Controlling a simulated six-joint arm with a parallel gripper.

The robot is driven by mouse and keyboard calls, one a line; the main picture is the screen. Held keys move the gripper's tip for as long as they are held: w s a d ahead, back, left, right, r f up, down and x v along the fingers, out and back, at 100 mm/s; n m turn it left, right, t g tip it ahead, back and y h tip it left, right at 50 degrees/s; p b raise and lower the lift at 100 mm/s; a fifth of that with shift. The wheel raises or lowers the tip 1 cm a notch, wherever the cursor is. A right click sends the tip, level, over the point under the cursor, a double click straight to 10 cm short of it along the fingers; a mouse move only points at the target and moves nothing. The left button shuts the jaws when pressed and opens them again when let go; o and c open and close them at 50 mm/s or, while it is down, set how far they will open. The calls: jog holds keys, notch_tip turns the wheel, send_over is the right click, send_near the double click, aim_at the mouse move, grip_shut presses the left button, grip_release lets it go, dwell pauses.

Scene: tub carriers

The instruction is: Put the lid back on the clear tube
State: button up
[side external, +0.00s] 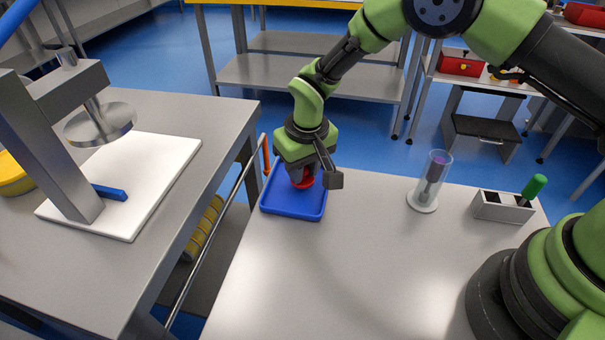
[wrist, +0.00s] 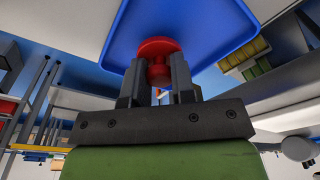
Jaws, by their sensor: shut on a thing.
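The red lid (side external: 303,181) is at the blue tray (side external: 292,211), partly hidden under my gripper (side external: 303,174). In the wrist view the lid (wrist: 157,46) is a round disc with a knob, with the tray (wrist: 215,30) behind it. My gripper (wrist: 158,76) is shut on the knob, one finger on each side. I cannot tell whether the lid touches the tray. The clear tube (side external: 438,164) stands upright on a round white base to the right, its top uncovered, with something purple and grey inside.
A grey holder (side external: 500,207) with a green-handled tool (side external: 535,186) stands right of the tube. The tabletop (side external: 350,270) between tray and tube is clear. A separate bench at left carries a metal press (side external: 100,122) and a white board (side external: 150,165).

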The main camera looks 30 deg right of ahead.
notch_tip(320, 180, up, 7)
jog(key=s+d+r+m, duration=0.2)
jog(key=s+d+r, duration=0.2)
jog(key=s+d, duration=0.45)
jog(key=s+d+r+m, duration=0.2)
jog(key=s+d+r, duration=0.3)
jog(key=s+d, duration=0.3)
jog(key=shift+h, duration=0.3)
jog(key=shift+w+d+f, duration=0.1)
jog(key=shift+w+f, duration=0.1)
jog(key=shift+f, duration=0.85)
jog(key=shift+w+d+f, duration=0.1)
jog(key=shift+w+f, duration=0.15)
jog(key=shift+f, duration=0.75)
jog(key=shift+w+d+f, duration=0.1)
jog(key=shift+w+f, duration=0.1)
jog(key=shift+f, duration=0.85)
jog(key=shift+a+f, duration=0.1)
jog(key=shift+f, duration=0.1)
jog(key=o, duration=1.4)
jog(key=shift+o, duration=0.2)
